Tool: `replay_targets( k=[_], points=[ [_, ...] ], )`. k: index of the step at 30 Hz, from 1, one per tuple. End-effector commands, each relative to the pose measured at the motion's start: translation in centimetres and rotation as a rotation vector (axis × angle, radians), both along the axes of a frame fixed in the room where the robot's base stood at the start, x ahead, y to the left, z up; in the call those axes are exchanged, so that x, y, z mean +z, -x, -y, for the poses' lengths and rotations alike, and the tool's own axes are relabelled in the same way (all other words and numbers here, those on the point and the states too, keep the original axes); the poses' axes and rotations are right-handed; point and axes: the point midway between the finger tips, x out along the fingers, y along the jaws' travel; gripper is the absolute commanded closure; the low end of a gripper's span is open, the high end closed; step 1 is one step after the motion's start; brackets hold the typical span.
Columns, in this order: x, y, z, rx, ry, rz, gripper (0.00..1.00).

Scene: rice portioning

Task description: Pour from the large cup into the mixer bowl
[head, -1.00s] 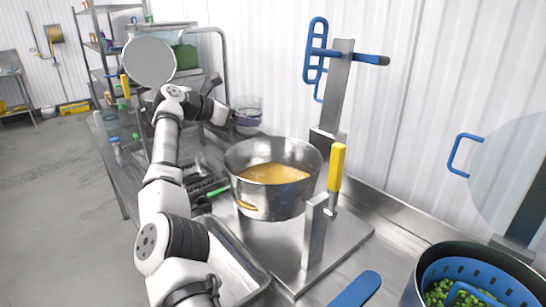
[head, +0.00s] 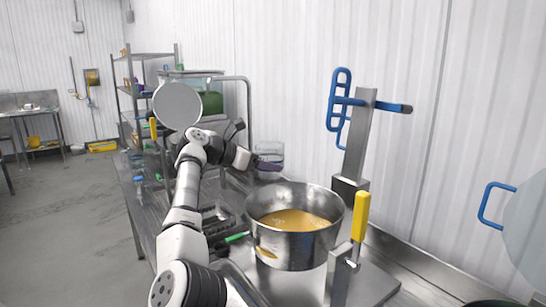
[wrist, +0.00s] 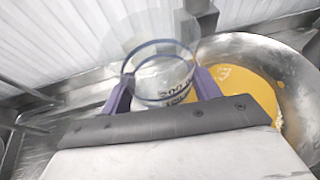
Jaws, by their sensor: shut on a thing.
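The large cup (head: 270,151) is clear, with dark printed markings in the wrist view (wrist: 160,82). My gripper (head: 262,164) is shut on it, with purple fingers on both sides of the cup in the wrist view (wrist: 163,92). The cup looks roughly upright in the head view, behind and slightly left of the mixer bowl, above rim height. Its contents are hard to make out. The metal mixer bowl (head: 290,247) holds orange-yellow liquid (head: 294,220). In the wrist view the bowl (wrist: 297,85) lies right of the cup, partly hidden by my gripper.
A metal stand with a blue handle (head: 341,105) rises behind the bowl at right. A yellow-handled lever (head: 360,216) stands in front of the bowl's right side. A shelf rack (head: 127,100) and a green-filled container (head: 187,103) are behind my arm. The white wall is close behind.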

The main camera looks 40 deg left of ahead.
Motion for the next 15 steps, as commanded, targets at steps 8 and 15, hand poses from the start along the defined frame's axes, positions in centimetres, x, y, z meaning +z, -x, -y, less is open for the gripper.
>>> replay_targets(
  k=[8,15],
  points=[
    [-0.2,1.3,0.8,-0.001,-0.002,0.001,0.71],
    [0.3,2.7,1.6,0.001,-0.003,0.002,0.71]
  ],
)
